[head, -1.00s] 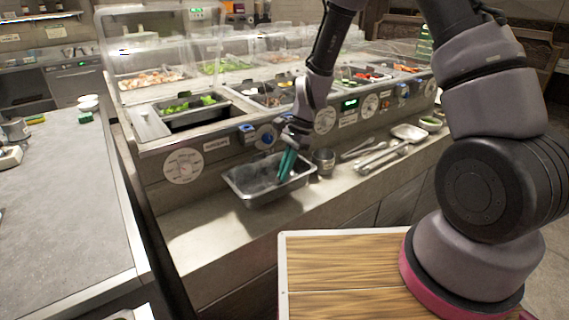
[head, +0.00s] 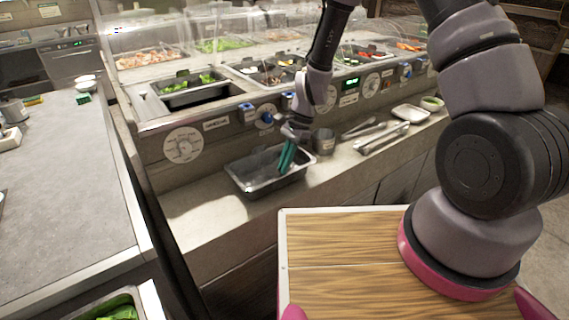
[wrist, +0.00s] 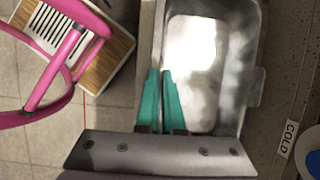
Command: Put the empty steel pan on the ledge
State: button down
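The empty steel pan (head: 250,180) is a deep rectangular tray, roughly level, over the ledge (head: 195,220) in front of the sauce wells. In the wrist view the pan (wrist: 215,110) fills the upper middle, with nothing inside. My gripper (head: 284,170) is at its near side, right of its middle. Its teal fingers (wrist: 161,105) are close together with the pan's side wall between them, so it is shut on the pan. I cannot tell whether the pan's bottom touches the ledge.
The ledge left of the pan is bare. A counter (head: 65,190) stands at left.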

jog(key=shift+f, duration=0.4)
dwell(0.4)
jog(key=c, duration=1)
grip_release()
jog(key=shift+o, duration=0.2)
jog(key=v, duration=1)
jog(key=shift+r, duration=0.35)
jog(key=shift+d+r, duration=0.1)
jog(key=shift+d, duration=0.05)
